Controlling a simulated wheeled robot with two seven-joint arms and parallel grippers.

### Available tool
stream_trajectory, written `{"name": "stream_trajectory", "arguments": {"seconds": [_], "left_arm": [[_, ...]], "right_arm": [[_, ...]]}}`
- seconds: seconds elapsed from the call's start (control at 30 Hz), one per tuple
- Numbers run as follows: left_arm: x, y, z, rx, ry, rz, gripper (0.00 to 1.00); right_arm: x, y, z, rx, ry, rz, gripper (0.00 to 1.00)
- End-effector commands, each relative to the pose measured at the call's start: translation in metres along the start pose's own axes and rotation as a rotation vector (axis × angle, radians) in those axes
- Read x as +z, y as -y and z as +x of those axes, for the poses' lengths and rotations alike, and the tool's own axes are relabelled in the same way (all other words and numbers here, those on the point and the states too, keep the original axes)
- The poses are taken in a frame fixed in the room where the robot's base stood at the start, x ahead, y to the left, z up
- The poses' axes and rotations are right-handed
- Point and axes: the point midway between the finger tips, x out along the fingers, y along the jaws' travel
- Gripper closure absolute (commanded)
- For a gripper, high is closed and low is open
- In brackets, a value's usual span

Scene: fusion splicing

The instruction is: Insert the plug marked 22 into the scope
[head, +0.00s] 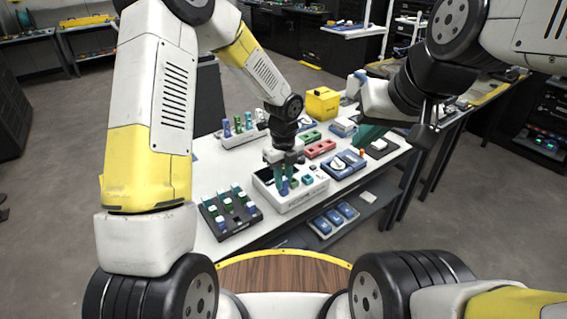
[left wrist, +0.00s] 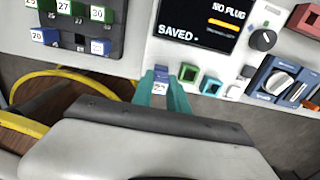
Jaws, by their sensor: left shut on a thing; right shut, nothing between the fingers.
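The scope (head: 305,196) is a white box with a dark screen on the table. In the left wrist view its screen (left wrist: 203,22) reads "NO PLUG" and "SAVED", with a green port (left wrist: 188,73) and a teal port (left wrist: 211,86) along its front edge. My left gripper (head: 281,180) is shut on a blue plug (left wrist: 161,76) at the scope's front edge, left of the green port. The plug's white label is small; I cannot read its number surely. Whether the plug touches the scope is unclear. My right gripper (head: 371,133) is shut and empty above the table's right side.
A dark rack (head: 231,226) with several numbered plugs stands left of the scope. Blue devices (head: 343,165), a red box (head: 319,149) and a yellow box (head: 322,103) crowd the right and back. Blue items (head: 334,219) lie on a lower shelf.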

Motion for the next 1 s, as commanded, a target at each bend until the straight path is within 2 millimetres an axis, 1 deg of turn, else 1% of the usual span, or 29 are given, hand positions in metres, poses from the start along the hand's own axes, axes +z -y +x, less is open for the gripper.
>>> {"name": "stream_trajectory", "arguments": {"seconds": [0.77, 0.8, 0.87, 0.9, 0.93, 1.0], "left_arm": [[0.0003, 0.0001, 0.0043, -0.001, 0.001, 0.000, 1.00], [0.0003, 0.0002, 0.0043, -0.001, 0.001, 0.000, 0.77], [0.0003, 0.0002, 0.0042, -0.001, 0.001, 0.000, 0.65], [0.0003, 0.0002, 0.0042, -0.001, 0.001, 0.000, 0.57], [0.0002, 0.0002, 0.0042, -0.001, 0.001, 0.000, 0.55], [0.0002, 0.0002, 0.0042, -0.001, 0.001, 0.000, 0.55]], "right_arm": [[0.0000, 0.0000, 0.0000, 0.000, 0.000, 0.000, 1.00], [0.0000, 0.0000, 0.0000, 0.000, 0.000, 0.000, 1.00], [0.0000, 0.0000, 0.0000, 0.000, 0.000, 0.000, 1.00], [0.0000, 0.0000, 0.0000, 0.000, 0.000, 0.000, 1.00], [0.0000, 0.0000, 0.0000, 0.000, 0.000, 0.000, 1.00], [0.0000, 0.0000, 0.0000, 0.000, 0.000, 0.000, 1.00]]}}
